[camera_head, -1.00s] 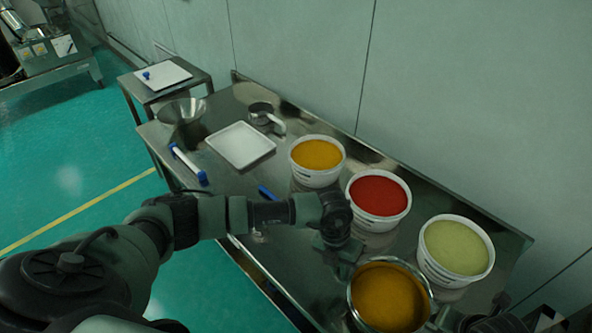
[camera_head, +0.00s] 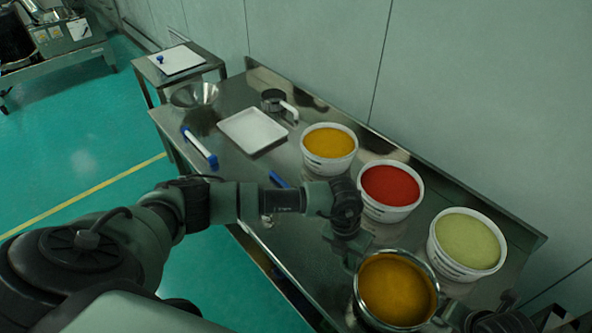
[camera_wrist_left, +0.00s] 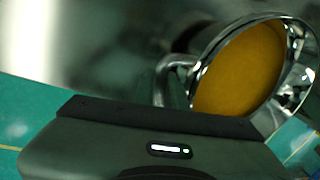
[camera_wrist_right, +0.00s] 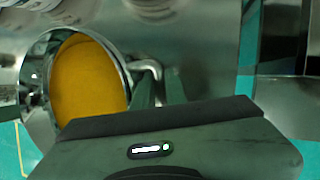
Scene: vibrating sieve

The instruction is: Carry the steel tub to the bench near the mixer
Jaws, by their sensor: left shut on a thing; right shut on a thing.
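The steel tub (camera_head: 361,300), filled with orange-brown powder, is at the front edge of the steel bench in the head view. My left gripper (camera_head: 352,258) is shut on its left side handle, which shows in the left wrist view (camera_wrist_left: 172,72). My right gripper (camera_head: 443,313) is at its right side, shut on the other handle, seen in the right wrist view (camera_wrist_right: 152,70). I cannot tell whether the tub touches the bench. The machine at the far top left (camera_head: 62,38) may be the mixer; it is cut off by the frame.
White tubs of yellow (camera_head: 330,168), red (camera_head: 391,209) and pale green (camera_head: 465,262) powder stand close behind the tub. A white tray (camera_head: 252,148), funnel (camera_head: 194,97), scoop (camera_head: 274,100) and marker-like tool (camera_head: 200,148) lie farther left. Green floor is open at left.

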